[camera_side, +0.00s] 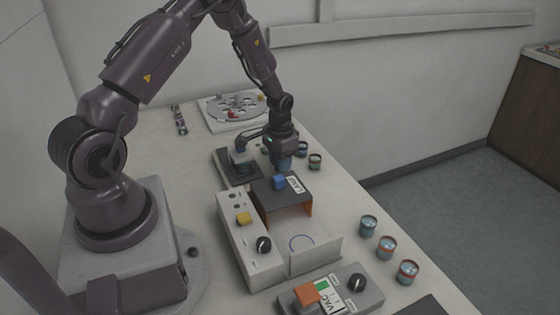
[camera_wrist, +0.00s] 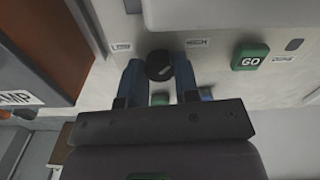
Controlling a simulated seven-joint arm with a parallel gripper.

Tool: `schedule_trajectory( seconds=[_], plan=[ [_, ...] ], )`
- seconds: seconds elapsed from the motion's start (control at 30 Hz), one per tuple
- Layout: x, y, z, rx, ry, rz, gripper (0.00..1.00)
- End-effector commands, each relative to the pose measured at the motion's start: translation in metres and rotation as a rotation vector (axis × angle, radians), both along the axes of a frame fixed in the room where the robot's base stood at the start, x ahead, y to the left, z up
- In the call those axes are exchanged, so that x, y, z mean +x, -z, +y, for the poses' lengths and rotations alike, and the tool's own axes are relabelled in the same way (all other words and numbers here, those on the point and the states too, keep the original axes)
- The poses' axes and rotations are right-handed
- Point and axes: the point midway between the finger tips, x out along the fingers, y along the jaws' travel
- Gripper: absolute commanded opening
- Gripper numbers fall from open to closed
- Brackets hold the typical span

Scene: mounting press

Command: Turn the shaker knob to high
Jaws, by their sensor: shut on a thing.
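The shaker knob (camera_wrist: 158,64) is a round black knob in the wrist view, with a small pale mark on its face. It sits between a label on its left that is too small to read surely and a HIGH label (camera_wrist: 197,42) on its right. My gripper (camera_wrist: 159,72) has its two blue fingers on either side of the knob, shut on it. In the side view my gripper (camera_side: 284,165) points down beside the dark-topped shaker (camera_side: 228,162), behind the dark hood. The knob is hidden there. I cannot tell exactly which way its mark points.
A green GO button (camera_wrist: 250,56) lies right of the knob. The dark hood (camera_side: 270,196) with a blue block on top stands close in front of the gripper. Several small jars, including one (camera_side: 315,161), line the bench's right edge. A round-plated device (camera_side: 232,108) stands behind.

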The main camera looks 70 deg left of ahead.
Motion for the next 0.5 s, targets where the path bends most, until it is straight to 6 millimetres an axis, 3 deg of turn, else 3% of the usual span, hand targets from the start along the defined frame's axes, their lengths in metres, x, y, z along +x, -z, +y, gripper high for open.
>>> schedule_trajectory(
  seconds=[0.5],
  plan=[
    [-0.0008, -0.0009, -0.0003, -0.001, 0.109, 0.004, 0.05]
  ],
)
